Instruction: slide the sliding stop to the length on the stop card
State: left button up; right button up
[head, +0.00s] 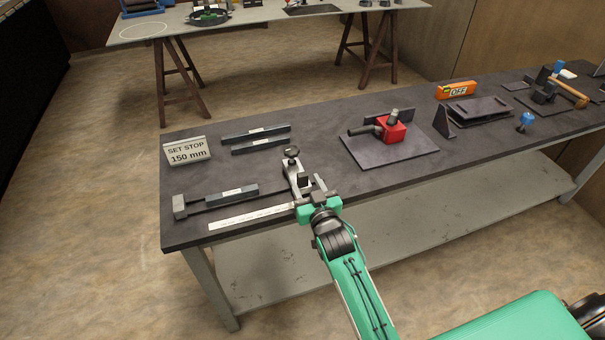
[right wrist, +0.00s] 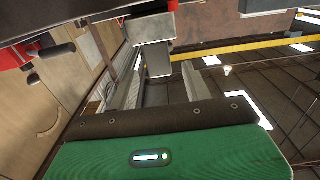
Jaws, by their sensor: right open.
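The stop card (head: 188,151) stands at the left of the dark bench and reads "SET STOP 150 mm". The sliding stop (head: 295,176), a light metal piece with a black knob on top, sits on the rail near the bench's front edge. A fixed end block (head: 179,207) is at the rail's left end. A dark labelled bar (head: 232,195) lies between the block and the stop. A white scale strip (head: 252,216) runs in front. My right gripper (head: 313,189) is open, close beside the stop's right front side; contact cannot be told. My left gripper is out of view.
Two dark labelled bars (head: 256,139) lie behind the rail. A red clamp block (head: 391,130) stands on a plate to the right. Farther right are an orange "OFF" box (head: 457,90) and a hammer (head: 568,93). The bench is clear between card and rail.

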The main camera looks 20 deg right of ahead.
aim_at(304, 179)
jog(key=shift+w, duration=1.8)
jog(key=shift+c, duration=0.4)
jog(key=shift+a, duration=0.1)
grip_shut()
